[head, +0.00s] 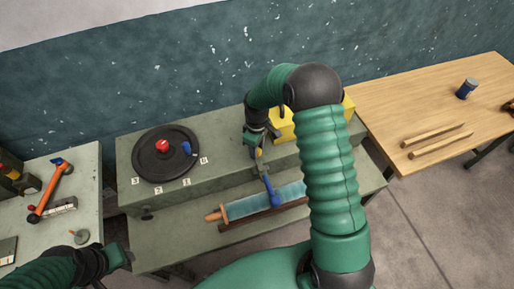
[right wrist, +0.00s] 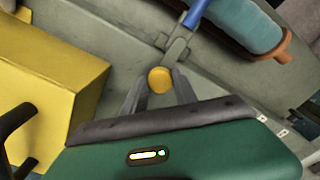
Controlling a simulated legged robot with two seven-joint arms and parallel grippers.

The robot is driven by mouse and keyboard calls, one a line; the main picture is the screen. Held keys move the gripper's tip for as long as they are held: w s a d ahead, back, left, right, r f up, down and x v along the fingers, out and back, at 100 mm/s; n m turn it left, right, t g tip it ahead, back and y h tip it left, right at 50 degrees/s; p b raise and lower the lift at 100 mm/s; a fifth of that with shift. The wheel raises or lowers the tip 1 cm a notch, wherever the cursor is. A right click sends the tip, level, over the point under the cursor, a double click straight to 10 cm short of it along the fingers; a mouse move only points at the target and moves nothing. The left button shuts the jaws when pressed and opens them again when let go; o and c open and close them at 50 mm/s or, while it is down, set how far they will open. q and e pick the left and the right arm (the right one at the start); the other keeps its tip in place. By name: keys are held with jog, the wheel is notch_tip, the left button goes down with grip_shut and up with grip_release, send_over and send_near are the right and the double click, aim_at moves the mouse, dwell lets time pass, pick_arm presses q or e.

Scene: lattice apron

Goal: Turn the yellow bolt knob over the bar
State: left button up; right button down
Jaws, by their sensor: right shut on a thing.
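The yellow bolt knob (right wrist: 160,80) is round and sits between my right fingertips in the right wrist view, beside a grey bracket (right wrist: 180,48). My right gripper (head: 258,150) is shut on it; in the head view the fingers largely hide the knob. A blue bar (head: 271,189) runs from the bracket out over a light-blue roller; the bar's end also shows in the right wrist view (right wrist: 196,12). My left gripper (head: 121,257) is at the lower left of the head view, away from the bolt; its jaws are not clear.
A yellow block (head: 281,125) stands close to the right gripper. A black turntable (head: 165,154) with a red knob is on the bench's left. The light-blue roller (head: 240,207) with orange ends lies in front. A wooden table (head: 430,105) stands at the right.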

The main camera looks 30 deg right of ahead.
jog(key=shift+w+r, duration=0.15)
jog(key=shift+w, duration=0.15)
jog(key=c, duration=1.3)
grip_release()
jog(key=o, duration=0.3)
jog(key=shift+o, duration=0.2)
jog(key=shift+s, duration=0.1)
notch_tip(320, 180, up, 16)
jog(key=b, duration=0.1)
jog(key=shift+r, duration=0.2)
jog(key=s+a+f+m+t, duration=0.1)
jog(key=s+a+f+m, duration=0.2)
jog(key=s+a, duration=0.2)
jog(key=s+a+f+m+t, duration=0.1)
jog(key=s+a+f, duration=0.3)
jog(key=s, duration=0.7)
jog(key=shift+a+m+t, duration=0.3)
jog(key=shift+a+m, duration=0.6)
jog(key=shift+a, duration=0.2)
